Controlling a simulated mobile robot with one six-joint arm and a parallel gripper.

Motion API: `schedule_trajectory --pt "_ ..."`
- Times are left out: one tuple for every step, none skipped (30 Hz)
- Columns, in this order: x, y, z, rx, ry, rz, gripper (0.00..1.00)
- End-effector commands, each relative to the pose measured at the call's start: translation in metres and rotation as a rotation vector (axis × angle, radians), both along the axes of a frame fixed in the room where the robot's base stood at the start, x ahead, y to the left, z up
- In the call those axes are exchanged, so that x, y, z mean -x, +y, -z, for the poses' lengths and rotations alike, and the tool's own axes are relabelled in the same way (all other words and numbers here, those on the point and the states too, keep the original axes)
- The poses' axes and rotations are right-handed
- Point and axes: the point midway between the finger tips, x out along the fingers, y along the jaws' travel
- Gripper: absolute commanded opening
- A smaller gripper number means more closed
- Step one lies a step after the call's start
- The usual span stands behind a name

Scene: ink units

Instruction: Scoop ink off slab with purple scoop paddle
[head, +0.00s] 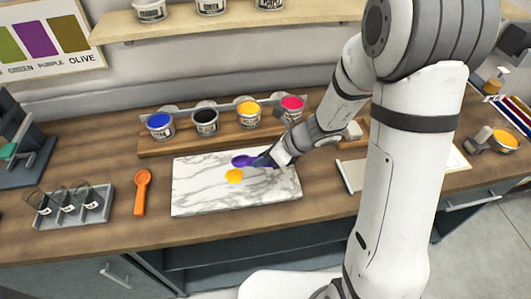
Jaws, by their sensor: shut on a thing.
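The white marble slab (200,197) lies on the wooden counter in the head view. A yellow-orange blob of ink (234,176) sits on the slab near its middle. My gripper (264,161) is over the slab's right part, shut on the purple scoop paddle (242,161). The paddle's broad end points left, just above and right of the yellow ink in the picture. I cannot tell whether the paddle touches the slab. The paddle's handle is mostly hidden by my gripper.
Behind the slab, a wooden rack (180,139) holds open ink tins: blue (160,124), black (205,120), yellow (248,114) and red (292,106). The slab's front left is clear.

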Motion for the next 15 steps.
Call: schedule_trajectory --pt "0.000 0.001 0.005 0.000 0.001 -0.001 0.00" --pt "0.000 0.002 0.007 0.000 0.001 -0.001 0.00" --pt "-0.001 0.003 0.010 0.000 0.000 -0.001 0.00" --pt "-0.001 0.004 0.013 0.000 0.000 -0.001 0.00" --pt "-0.001 0.005 0.016 0.000 -0.001 -0.002 0.00" --pt "-0.002 0.007 0.020 0.000 -0.001 -0.002 0.00" --pt "-0.002 0.008 0.023 0.000 -0.001 -0.002 0.00" --pt "-0.003 0.009 0.027 -0.001 -0.002 -0.003 0.00" --pt "-0.003 0.011 0.031 -0.001 -0.002 -0.001 0.00" --pt "-0.004 0.012 0.035 -0.001 -0.002 -0.001 0.00" --pt "-0.004 0.014 0.038 -0.001 -0.002 -0.001 0.00" --pt "-0.005 0.016 0.043 -0.001 -0.002 -0.002 0.00" --pt "-0.005 0.017 0.046 -0.001 -0.002 -0.002 0.00" --pt "-0.005 0.018 0.049 0.000 -0.002 -0.002 0.00" --pt "-0.006 0.020 0.053 0.000 -0.003 -0.003 0.00"
